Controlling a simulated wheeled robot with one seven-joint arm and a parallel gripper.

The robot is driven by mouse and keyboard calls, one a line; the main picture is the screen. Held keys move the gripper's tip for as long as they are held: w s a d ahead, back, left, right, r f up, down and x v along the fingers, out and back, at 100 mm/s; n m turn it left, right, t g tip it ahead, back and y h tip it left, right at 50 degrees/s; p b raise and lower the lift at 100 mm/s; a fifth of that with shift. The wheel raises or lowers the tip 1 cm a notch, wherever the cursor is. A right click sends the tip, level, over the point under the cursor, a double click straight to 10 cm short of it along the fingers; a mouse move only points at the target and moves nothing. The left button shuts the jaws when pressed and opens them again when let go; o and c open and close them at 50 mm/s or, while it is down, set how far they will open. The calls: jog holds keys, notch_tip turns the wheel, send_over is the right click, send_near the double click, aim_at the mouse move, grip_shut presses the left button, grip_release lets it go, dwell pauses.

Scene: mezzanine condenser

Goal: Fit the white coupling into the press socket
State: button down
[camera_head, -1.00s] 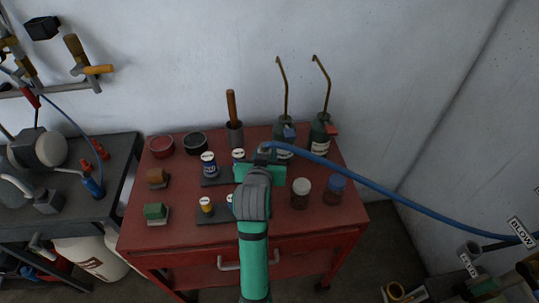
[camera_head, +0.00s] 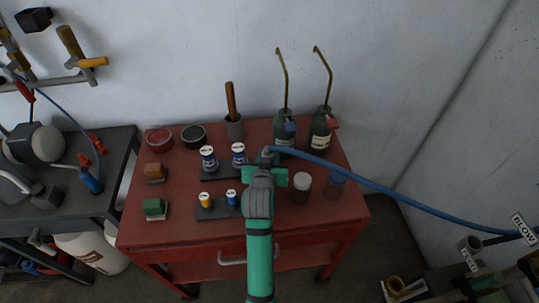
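My gripper (camera_head: 265,170), grey and green, reaches over the middle of the red cart top (camera_head: 185,222). I see it from behind and above, so its fingers and anything between them are hidden. A blue hose (camera_head: 400,200) ends in a small grey piece at the front of my gripper; I cannot tell whether the gripper holds it. I cannot pick out the white coupling for certain. A grey cup-like fitting (camera_head: 471,246) with a white label stands at the lower right; I cannot tell whether it is the press socket.
Two blue, white-topped pieces (camera_head: 208,158) and smaller yellow and blue ones (camera_head: 205,201) stand on dark racks left of my gripper. Tall-spouted oil cans (camera_head: 321,133) stand behind. The hose crosses the right side.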

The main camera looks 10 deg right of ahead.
jog(key=c, duration=1.3)
grip_release()
jog(key=shift+w+f, duration=0.1)
jog(key=shift+c, duration=0.2)
jog(key=shift+a, duration=0.1)
